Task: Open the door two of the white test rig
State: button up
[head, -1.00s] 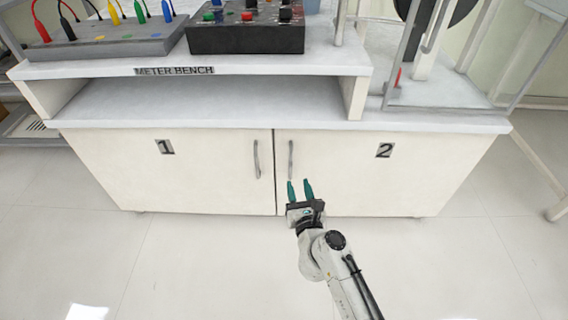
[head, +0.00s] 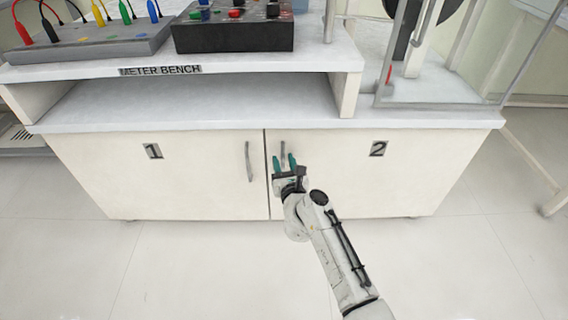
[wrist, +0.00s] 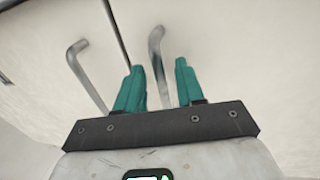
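Door two (head: 350,180) is the cream right-hand cabinet door marked "2", and it is closed. Its grey vertical bar handle (head: 283,149) is near the door's left edge. My gripper (head: 284,161) is in front of this handle, with its two teal fingers apart. In the wrist view the handle (wrist: 155,50) runs down between the two open fingers (wrist: 158,78), closer to the left one. The fingers are not closed on it; whether either touches it I cannot tell. The lower part of the handle is hidden behind the gripper in the head view.
Closed door one (head: 170,185) is on the left, with its own handle (head: 249,161) just across the seam. The bench top (head: 200,110) overhangs the doors and carries electrical boxes on a shelf. The floor (head: 180,270) in front is clear.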

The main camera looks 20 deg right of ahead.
jog(key=shift+c, duration=0.2)
grip_shut()
jog(key=shift+s, duration=0.1)
